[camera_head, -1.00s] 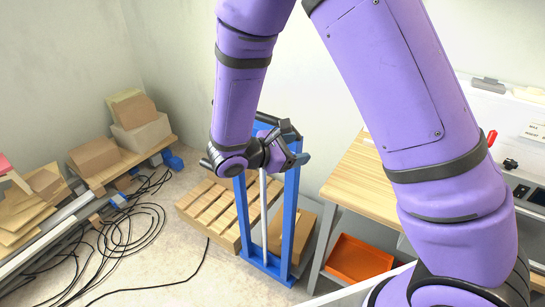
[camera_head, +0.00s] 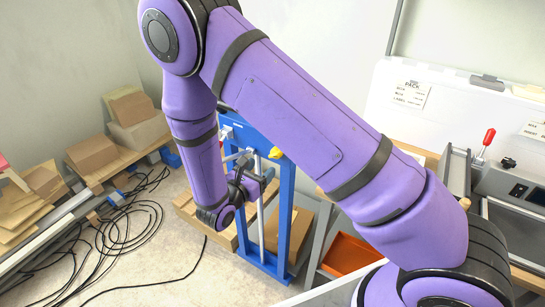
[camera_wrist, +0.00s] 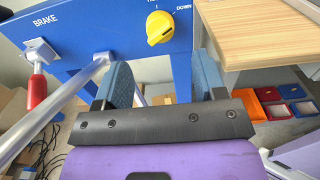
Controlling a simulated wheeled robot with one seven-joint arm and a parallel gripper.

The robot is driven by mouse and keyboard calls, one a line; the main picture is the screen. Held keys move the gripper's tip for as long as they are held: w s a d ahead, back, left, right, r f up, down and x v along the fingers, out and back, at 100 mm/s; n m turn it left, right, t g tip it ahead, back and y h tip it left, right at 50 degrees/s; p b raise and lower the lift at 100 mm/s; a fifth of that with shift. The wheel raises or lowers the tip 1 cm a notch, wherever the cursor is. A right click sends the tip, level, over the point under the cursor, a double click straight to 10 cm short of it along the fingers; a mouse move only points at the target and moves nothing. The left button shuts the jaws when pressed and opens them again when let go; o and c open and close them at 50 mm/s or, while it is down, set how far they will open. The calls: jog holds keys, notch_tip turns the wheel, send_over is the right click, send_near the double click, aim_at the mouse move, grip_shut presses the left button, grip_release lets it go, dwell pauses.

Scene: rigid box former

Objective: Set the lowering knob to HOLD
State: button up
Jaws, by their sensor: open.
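The yellow lowering knob (camera_wrist: 160,28) is on the blue panel (camera_wrist: 95,28) at the top of the wrist view, with a DOWN label to its upper right. The label above it is cut off. Its raised grip seems to slant toward the upper right, but I cannot tell its exact setting. In the head view the knob (camera_head: 276,153) shows near the top of the blue frame (camera_head: 287,205). My gripper (camera_wrist: 163,66) is open and empty, its two blue fingers below the knob and apart from it. In the head view my gripper (camera_head: 258,180) is just below the panel.
A BRAKE lever with a red handle (camera_wrist: 37,90) stands left of the knob, and a silver bar (camera_wrist: 60,105) runs diagonally near my left finger. A wooden tabletop (camera_wrist: 265,30) is close on the right. Black cables (camera_head: 125,225) lie on the floor.

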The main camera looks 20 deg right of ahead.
aim_at(273, 155)
jog(key=x, duration=0.7)
jog(key=c, duration=0.9)
